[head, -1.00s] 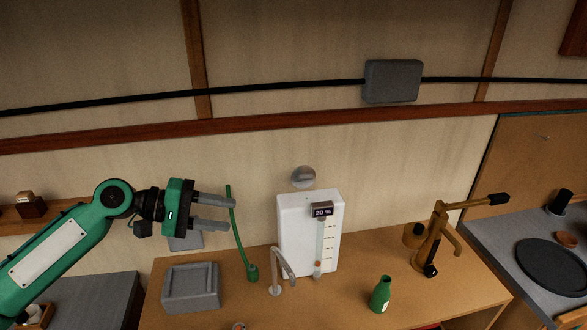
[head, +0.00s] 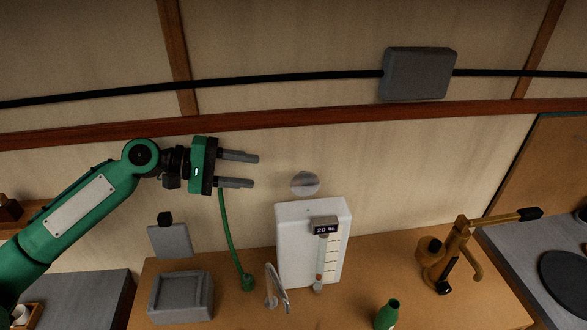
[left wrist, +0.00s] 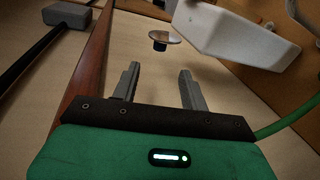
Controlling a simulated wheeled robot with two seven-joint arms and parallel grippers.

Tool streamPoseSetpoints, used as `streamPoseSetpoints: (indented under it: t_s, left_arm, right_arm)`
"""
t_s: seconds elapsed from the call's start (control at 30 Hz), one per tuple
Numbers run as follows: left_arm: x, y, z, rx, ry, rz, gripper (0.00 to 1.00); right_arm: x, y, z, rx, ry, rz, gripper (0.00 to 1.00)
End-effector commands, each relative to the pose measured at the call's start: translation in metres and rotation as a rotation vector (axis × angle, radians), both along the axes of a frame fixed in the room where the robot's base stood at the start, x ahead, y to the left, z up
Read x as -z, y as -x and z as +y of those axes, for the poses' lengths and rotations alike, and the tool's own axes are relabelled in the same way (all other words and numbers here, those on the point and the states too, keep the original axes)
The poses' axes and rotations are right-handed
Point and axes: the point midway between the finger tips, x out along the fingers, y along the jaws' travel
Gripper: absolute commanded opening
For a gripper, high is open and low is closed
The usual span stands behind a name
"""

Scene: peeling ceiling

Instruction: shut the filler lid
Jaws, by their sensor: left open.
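The filler lid looks like a round grey, partly see-through disc (head: 305,183). It stands raised just above the top of the white tank (head: 290,240), against the wall. In the left wrist view the lid (left wrist: 165,37) shows almost edge-on beyond the fingertips, with a dark knob on it, beside the white tank (left wrist: 235,35). My left gripper (head: 255,171) is open and empty, left of the lid at about its height in the head view, with a gap between them. The left wrist view shows nothing between its fingers (left wrist: 160,69). My right gripper is not in view.
A green hose (head: 228,240) rises left of the tank, partly behind my left gripper. A small tap (head: 272,285) stands before the tank. A grey tray (head: 180,296), green bottle (head: 387,315) and brass tap (head: 452,250) are on the counter. A grey box (head: 418,73) hangs above.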

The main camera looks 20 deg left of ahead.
Motion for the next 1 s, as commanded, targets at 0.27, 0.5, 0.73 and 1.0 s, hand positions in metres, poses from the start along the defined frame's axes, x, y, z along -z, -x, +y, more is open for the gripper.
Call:
streamPoseSetpoints:
  t_s: [0.27, 0.5, 0.73, 1.0]
  left_arm:
    - [0.008, -0.022, -0.054, 0.002, 0.005, 0.001, 0.45]
    - [0.021, -0.036, -0.085, -0.001, 0.002, 0.001, 0.45]
    - [0.027, -0.041, -0.095, -0.001, 0.000, 0.001, 0.45]
    - [0.028, -0.041, -0.095, -0.001, 0.000, 0.001, 0.39]
  right_arm:
    - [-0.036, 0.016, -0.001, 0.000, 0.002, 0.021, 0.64]
    - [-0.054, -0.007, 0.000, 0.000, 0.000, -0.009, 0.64]
    - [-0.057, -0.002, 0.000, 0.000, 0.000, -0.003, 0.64]
    - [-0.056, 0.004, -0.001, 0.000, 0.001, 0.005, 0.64]
